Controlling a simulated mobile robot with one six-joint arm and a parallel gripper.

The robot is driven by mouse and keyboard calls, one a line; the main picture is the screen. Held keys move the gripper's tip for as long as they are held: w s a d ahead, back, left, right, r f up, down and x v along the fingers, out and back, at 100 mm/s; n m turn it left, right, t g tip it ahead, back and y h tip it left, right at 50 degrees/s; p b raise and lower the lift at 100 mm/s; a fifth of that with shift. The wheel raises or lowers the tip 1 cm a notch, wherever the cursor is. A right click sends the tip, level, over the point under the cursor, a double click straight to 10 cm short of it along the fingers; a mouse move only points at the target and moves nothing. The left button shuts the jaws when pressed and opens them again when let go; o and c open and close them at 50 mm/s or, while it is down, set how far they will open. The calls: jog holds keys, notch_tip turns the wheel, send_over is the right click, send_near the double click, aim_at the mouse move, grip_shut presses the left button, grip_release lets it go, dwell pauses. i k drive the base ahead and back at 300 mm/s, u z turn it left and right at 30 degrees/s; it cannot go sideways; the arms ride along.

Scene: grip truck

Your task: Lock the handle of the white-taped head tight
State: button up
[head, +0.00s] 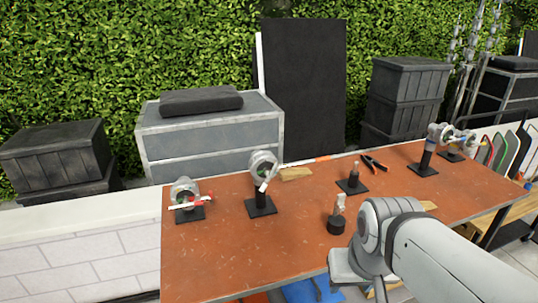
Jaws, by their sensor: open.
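The white-taped head (263,163) is a round silver grip head on a short black post with a square base, left of the table's middle. A short white-taped handle (263,186) hangs at its front, tilted down. Whether it is tight cannot be seen. A thin rod (300,162) with white and orange parts runs right from the head. My gripper (358,266) is at the end of my arm, low over the table's front edge, well right of and nearer than the head. It is open and touches no head; its fingers are hard to make out.
A red-taped head (185,195) stands at the left on the brown table (225,250). A bare post (353,180), a small silver piece on a black base (337,222), black pliers (374,163) and more heads (430,150) are to the right. The front left of the table is clear.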

aim_at(268, 173)
jog(key=u, duration=0.05)
jog(key=k, duration=1.3)
jog(key=z, duration=0.2)
jog(key=i, duration=1.85)
jog(key=u, duration=0.75)
